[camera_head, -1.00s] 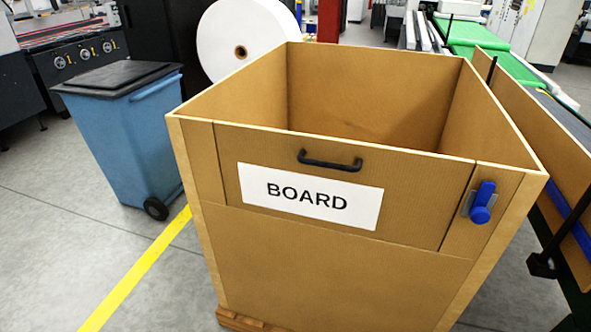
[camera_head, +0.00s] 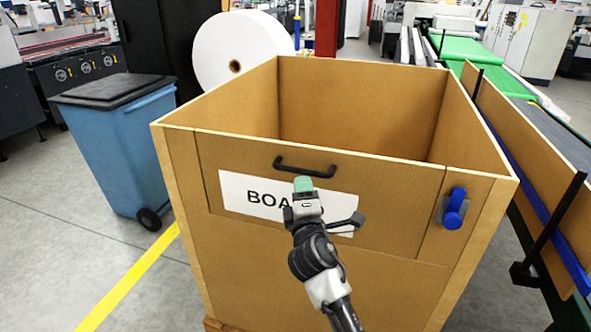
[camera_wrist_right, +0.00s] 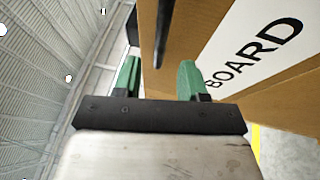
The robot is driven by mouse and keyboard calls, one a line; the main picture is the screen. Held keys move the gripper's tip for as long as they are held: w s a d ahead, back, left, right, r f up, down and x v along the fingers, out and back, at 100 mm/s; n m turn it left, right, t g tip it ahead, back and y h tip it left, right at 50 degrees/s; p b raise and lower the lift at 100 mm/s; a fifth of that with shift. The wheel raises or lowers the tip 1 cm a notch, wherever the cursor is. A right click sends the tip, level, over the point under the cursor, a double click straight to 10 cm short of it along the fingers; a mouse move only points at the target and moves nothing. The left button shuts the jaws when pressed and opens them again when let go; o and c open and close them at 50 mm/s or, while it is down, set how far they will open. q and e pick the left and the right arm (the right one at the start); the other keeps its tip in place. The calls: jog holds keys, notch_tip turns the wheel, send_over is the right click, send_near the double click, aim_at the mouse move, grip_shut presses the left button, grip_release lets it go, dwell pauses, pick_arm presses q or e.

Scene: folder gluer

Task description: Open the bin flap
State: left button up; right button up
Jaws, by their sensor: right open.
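The bin (camera_head: 300,270) is a large open-topped brown box. Its front flap (camera_head: 385,205) is up, level with the rim, and carries a black handle (camera_head: 307,168) and a white "BOARD" label (camera_head: 238,192). A blue latch (camera_head: 455,207) sits on the front panel right of the flap. My right gripper (camera_head: 304,184) is in front of the label, just below the handle, hiding part of the label. In the right wrist view its green fingers (camera_wrist_right: 158,78) are apart with nothing gripped. A dark bar, likely the handle, shows beyond them. My left gripper is not in view.
A blue wheeled bin (camera_head: 118,145) with a black lid stands left. A white paper roll (camera_head: 215,45) is behind the box. A conveyor machine with a brown side board (camera_head: 530,145) stands close on the right. Grey floor (camera_head: 60,235) is clear at left.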

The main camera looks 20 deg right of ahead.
aim_at(301, 171)
jog(key=x, duration=0.7)
jog(key=shift+w+d+p, duration=0.1)
jog(key=shift+w+p, duration=0.05)
jog(key=shift+p, duration=0.15)
grip_shut()
